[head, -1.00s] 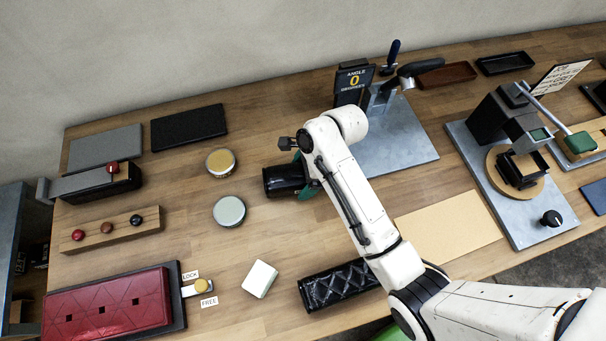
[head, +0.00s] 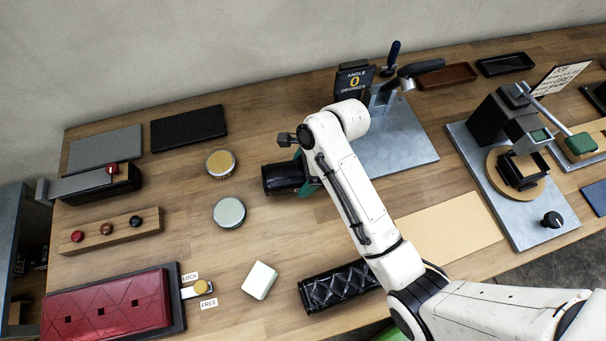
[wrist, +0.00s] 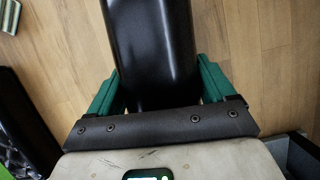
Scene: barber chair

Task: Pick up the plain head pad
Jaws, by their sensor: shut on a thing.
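The plain head pad (head: 280,178) is smooth, black and glossy. In the head view it shows left of my wrist, partly hidden by my gripper (head: 307,172) and arm. In the wrist view the pad (wrist: 152,45) runs up from between the two green fingers of my gripper (wrist: 157,80), with one finger against each side. My gripper is shut on it. I cannot tell clearly how far the pad is off the wooden bench. A black quilted pad (head: 338,287) lies apart, nearer the front edge.
Two round tins, one gold-topped (head: 220,163) and one grey-topped (head: 229,212), stand left of the held pad. A white block (head: 260,281) lies in front. The metal angle stand (head: 395,145) is behind my arm. A red padded panel (head: 105,308) is front left.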

